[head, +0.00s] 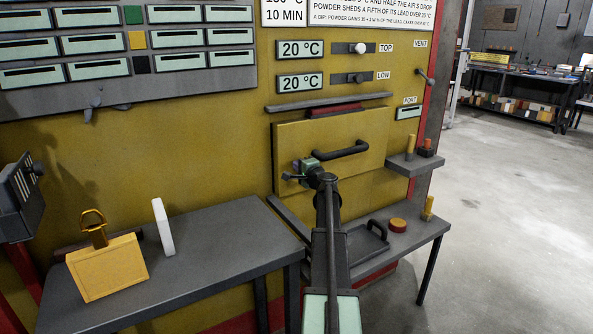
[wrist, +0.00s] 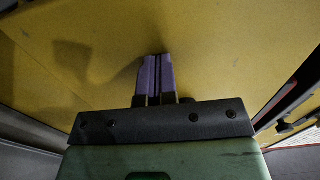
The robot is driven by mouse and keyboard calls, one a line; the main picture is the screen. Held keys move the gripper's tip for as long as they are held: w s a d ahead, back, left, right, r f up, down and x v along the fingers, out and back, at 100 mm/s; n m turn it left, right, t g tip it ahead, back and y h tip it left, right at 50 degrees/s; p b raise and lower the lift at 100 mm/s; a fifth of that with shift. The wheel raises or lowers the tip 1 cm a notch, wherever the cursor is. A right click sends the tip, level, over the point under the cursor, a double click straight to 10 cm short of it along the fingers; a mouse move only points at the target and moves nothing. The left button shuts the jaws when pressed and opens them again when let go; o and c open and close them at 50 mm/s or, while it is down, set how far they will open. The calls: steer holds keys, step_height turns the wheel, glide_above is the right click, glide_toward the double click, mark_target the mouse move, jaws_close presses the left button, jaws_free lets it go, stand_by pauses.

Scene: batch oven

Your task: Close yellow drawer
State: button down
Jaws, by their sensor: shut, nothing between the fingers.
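The yellow drawer front (head: 365,128) is a flat panel with a black bar handle (head: 345,150), set in the yellow oven wall in the head view. I cannot tell how far it stands out from the wall. My gripper (head: 299,165) is in front of its lower left part, left of the handle. In the wrist view my gripper (wrist: 154,68) shows two purple fingers pressed together with nothing between them. Their tips are at or very near a plain yellow surface (wrist: 215,50); contact is unclear. The handle is not seen in the wrist view.
A grey table (head: 215,235) at left holds a yellow block with a handle (head: 107,268) and a white slab (head: 163,228). A grey shelf (head: 405,240) below the drawer holds a black tray (head: 362,250) and a red-brown puck (head: 397,225). The floor at right is clear.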

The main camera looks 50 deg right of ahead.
steer(key=shift+w+d+r, duration=0.15)
steer(key=shift+w+d, duration=0.05)
steer(key=shift+w, duration=0.05)
